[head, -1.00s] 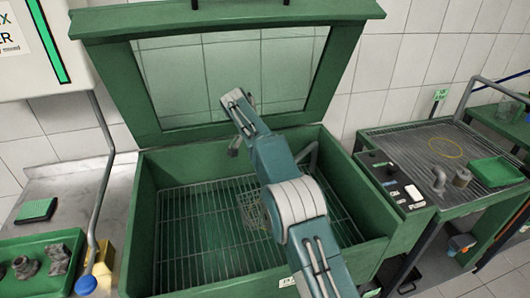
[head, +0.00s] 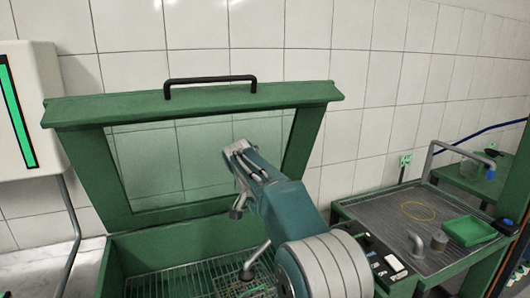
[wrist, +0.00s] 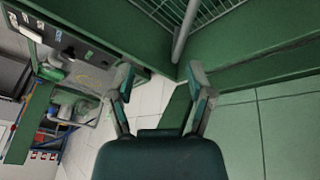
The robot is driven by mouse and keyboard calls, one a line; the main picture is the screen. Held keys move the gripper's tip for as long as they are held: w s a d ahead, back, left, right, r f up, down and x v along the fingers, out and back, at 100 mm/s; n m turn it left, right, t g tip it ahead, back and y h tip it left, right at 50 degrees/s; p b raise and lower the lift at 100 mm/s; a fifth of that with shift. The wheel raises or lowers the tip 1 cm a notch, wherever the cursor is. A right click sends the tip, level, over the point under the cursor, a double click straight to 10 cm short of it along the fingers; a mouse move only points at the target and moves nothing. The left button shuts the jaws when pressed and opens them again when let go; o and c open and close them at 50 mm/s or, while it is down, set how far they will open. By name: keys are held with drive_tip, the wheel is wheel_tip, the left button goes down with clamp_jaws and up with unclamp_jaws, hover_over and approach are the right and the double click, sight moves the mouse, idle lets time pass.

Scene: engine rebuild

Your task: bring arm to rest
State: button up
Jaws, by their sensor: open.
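My gripper (wrist: 161,78) shows in the wrist view with its two fingers spread apart and nothing between them. In the head view my arm reaches up over the green washer cabinet (head: 170,245), in front of its raised lid (head: 90,165). The gripper itself is mostly hidden behind the arm there. In the wrist view the fingers lie in front of the washer's green edges, with the wire rack (wrist: 215,12) beyond at the top. I cannot tell whether any part of my arm touches the cabinet.
A workbench (head: 385,215) stands at the right with a yellow ring (head: 418,211), a green tray (head: 469,230) and a small cylinder (head: 439,240). A white wall box (head: 40,110) hangs at the left. The tiled wall closes the back.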

drive_tip(key=s+d+r+n+y, duration=0.1)
drive_tip(key=s+d+r, duration=0.25)
drive_tip(key=s, duration=0.25)
drive_tip(key=s+d+r+n+t, duration=0.1)
drive_tip(key=s+d+r, duration=0.1)
drive_tip(key=s+d, duration=0.35)
drive_tip(key=s+d+r+n+y, duration=0.1)
drive_tip(key=s+d+r, duration=0.2)
drive_tip(key=s, duration=0.4)
drive_tip(key=s+d+f+t, duration=0.1)
drive_tip(key=s+f, duration=0.3)
drive_tip(key=s, duration=0.6)
drive_tip(key=s+d+f+n+y, duration=0.1)
drive_tip(key=s+d+f, duration=0.3)
drive_tip(key=s, duration=0.6)
drive_tip(key=shift+s+f+n+t, duration=0.15)
drive_tip(key=shift+s+n+t, duration=0.15)
drive_tip(key=shift+t, duration=0.1)
